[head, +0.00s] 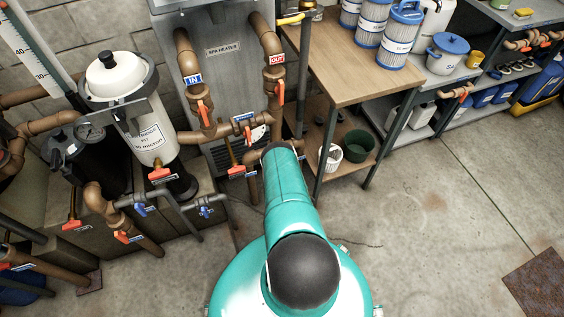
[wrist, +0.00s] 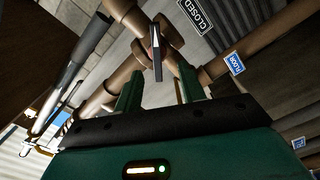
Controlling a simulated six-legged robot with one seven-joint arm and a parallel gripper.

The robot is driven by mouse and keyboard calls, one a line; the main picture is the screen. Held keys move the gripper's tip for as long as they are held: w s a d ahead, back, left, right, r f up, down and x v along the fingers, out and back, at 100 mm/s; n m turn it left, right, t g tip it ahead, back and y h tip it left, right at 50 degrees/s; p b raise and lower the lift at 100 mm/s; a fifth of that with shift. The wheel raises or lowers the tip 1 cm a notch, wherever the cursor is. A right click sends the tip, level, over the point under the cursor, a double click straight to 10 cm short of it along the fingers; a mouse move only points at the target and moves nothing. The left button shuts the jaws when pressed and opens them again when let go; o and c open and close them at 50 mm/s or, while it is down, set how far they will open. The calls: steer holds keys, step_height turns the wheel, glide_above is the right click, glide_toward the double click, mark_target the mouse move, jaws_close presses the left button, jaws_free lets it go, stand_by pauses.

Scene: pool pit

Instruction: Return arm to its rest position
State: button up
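My teal arm (head: 288,195) reaches forward from my body toward the pipework in front of the spa heater (head: 222,50). In the head view its far end hides my gripper. In the wrist view my gripper (wrist: 158,90) has its two green fingers wide apart with nothing held between them. A thin valve handle (wrist: 157,55) stands edge-on just beyond the gap between the fingertips, on a brown pipe (wrist: 125,15). I cannot tell whether it touches a finger.
A wooden table (head: 335,60) with filter cartridges (head: 397,35) stands right of the heater. A white filter housing (head: 140,120) and valved pipes are at left. A green bucket (head: 358,146) sits under the table. The concrete floor (head: 420,240) is clear at right, up to a rusty plate (head: 540,280).

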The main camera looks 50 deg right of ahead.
steer(key=w+d+m, duration=0.2)
steer(key=w+d, duration=0.1)
steer(key=w, duration=0.2)
steer(key=shift+w+d+r, duration=0.25)
steer(key=shift+w, duration=0.05)
stand_by(0.9)
jaws_close()
stand_by(0.3)
